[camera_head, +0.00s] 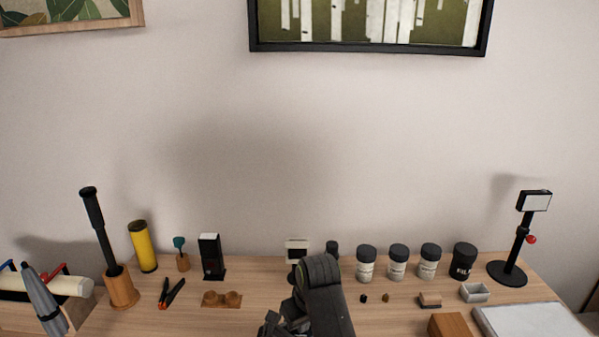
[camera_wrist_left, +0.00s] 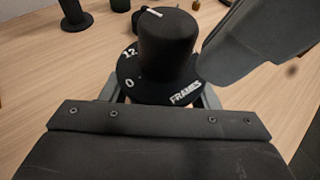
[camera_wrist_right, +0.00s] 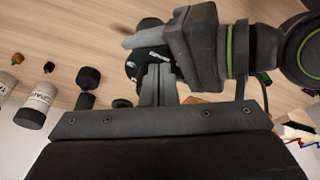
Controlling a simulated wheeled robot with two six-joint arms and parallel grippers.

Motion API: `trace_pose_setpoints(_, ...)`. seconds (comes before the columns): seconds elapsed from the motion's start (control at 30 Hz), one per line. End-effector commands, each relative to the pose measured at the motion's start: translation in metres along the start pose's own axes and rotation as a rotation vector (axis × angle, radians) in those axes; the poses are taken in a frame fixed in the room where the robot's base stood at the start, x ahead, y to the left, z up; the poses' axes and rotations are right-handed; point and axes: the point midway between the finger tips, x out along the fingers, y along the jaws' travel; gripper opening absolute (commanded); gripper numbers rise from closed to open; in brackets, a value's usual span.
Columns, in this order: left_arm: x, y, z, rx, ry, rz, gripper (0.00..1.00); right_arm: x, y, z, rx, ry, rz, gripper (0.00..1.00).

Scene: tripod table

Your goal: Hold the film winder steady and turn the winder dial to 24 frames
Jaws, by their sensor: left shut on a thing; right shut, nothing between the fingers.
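The film winder (camera_wrist_left: 165,50) is black, with a tall round knob and a white mark on its top. Its base disc (camera_wrist_left: 150,88) reads 0, 12 and FRAMES in white; I see no 24, and which number the mark points to is unclear. My left gripper (camera_wrist_left: 160,92) is shut around the base, one finger on each side. My right gripper (camera_wrist_right: 157,78) is shut and empty close to the winder, which shows partly in the right wrist view (camera_wrist_right: 132,66). Its grey body also stands right beside the knob in the left wrist view. My dark arm hides the winder in the head view.
Several film canisters (camera_head: 397,262) stand right of my arm, with small pieces and a wooden block (camera_head: 452,325) in front. A black stand (camera_head: 508,272) is at the far right. A yellow roll (camera_head: 143,248), pliers (camera_head: 170,293) and a wooden holder (camera_head: 122,290) are at left.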

Motion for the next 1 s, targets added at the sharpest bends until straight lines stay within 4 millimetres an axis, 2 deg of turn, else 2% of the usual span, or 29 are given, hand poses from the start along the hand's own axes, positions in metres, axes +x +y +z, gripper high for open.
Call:
trace_pose_setpoints(0.13,0.000,0.000,-0.001,-0.002,0.001,0.000,0.24,-0.008,0.000,-0.002,0.000,0.001,0.001,0.00)
trace_pose_setpoints(0.53,0.000,0.001,-0.001,-0.001,0.000,0.002,0.24,-0.052,0.001,-0.013,0.000,-0.001,0.001,0.00)
trace_pose_setpoints(1.0,0.000,0.001,-0.001,-0.001,0.000,0.003,0.24,-0.059,0.005,-0.014,0.001,-0.004,0.002,0.00)
